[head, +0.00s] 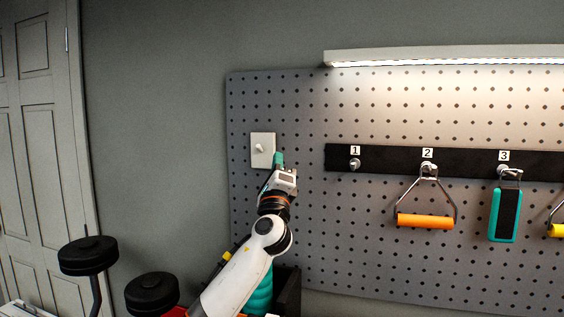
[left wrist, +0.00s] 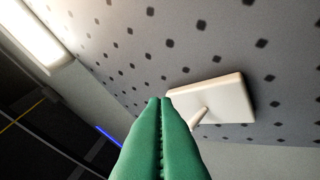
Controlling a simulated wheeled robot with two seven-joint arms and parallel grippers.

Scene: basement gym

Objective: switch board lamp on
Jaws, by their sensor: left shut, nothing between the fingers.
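The board lamp (head: 450,58) is a long bar above the pegboard, and its underside is lit. The white switch plate (head: 262,150) is on the left part of the pegboard, with a small toggle lever (head: 259,147). My left gripper (head: 278,160) is at the plate's lower right edge, its green fingers shut and empty. In the left wrist view the shut fingertips (left wrist: 160,101) are close beside the lever (left wrist: 200,115) on the plate (left wrist: 225,98). I cannot tell whether they touch it. The lit lamp (left wrist: 32,35) also shows there. My right gripper is not in view.
A black rail (head: 390,163) with numbered hooks crosses the pegboard (head: 300,240) to the right. An orange-handled grip (head: 425,221) and a teal item (head: 505,214) hang from it. Black dumbbells (head: 88,255) stand at lower left, near a door (head: 40,150).

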